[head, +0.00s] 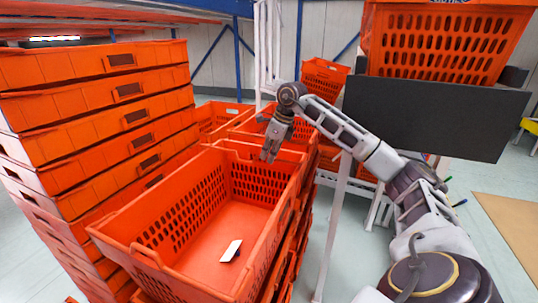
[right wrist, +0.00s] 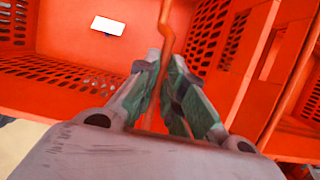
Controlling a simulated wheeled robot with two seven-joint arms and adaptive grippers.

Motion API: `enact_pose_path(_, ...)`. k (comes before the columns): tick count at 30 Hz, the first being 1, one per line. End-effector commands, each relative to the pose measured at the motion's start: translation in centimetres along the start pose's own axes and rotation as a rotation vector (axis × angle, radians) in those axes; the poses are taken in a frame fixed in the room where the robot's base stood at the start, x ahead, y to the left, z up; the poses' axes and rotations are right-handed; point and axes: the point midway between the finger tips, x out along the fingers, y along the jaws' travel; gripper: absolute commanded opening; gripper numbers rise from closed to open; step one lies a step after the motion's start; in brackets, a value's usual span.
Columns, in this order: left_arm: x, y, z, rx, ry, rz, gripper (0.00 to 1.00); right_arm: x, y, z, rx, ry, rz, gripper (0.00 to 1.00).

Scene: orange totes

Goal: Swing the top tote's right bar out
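The top tote (head: 190,272) is an orange crate with slotted walls, open and upright on a stack in the middle of the head view. One orange bar (head: 146,256) lies at its near left end. The right bar (right wrist: 167,22) is a thin, kinked orange rod running up from between my fingers in the right wrist view. My right gripper (head: 268,156) points down at the tote's far end; in the right wrist view its two fingers (right wrist: 166,62) are close together on either side of the bar. The fingers hide part of it. My left gripper is out of view.
A white card (head: 231,251) lies on the tote's floor. A tall stack of orange totes (head: 95,110) stands close on the left. More totes (head: 215,117) stand behind. A dark panel (head: 430,115) on a white frame, with an orange tote (head: 440,45) above, is at right.

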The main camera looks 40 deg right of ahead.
Motion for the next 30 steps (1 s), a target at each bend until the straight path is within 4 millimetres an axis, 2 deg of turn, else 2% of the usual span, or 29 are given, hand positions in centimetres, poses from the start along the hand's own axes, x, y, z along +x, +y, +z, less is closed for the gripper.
enact_pose_path(7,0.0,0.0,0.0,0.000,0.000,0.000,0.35,-0.3,-0.3,0.1,0.001,-0.001,-0.001,0.06)
enact_pose_path(18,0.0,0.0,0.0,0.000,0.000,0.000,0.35,-1.7,-1.6,0.6,0.002,0.000,-0.001,0.06)
enact_pose_path(30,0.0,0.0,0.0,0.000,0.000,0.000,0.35,-1.9,-1.8,0.6,0.001,0.003,-0.001,0.06)
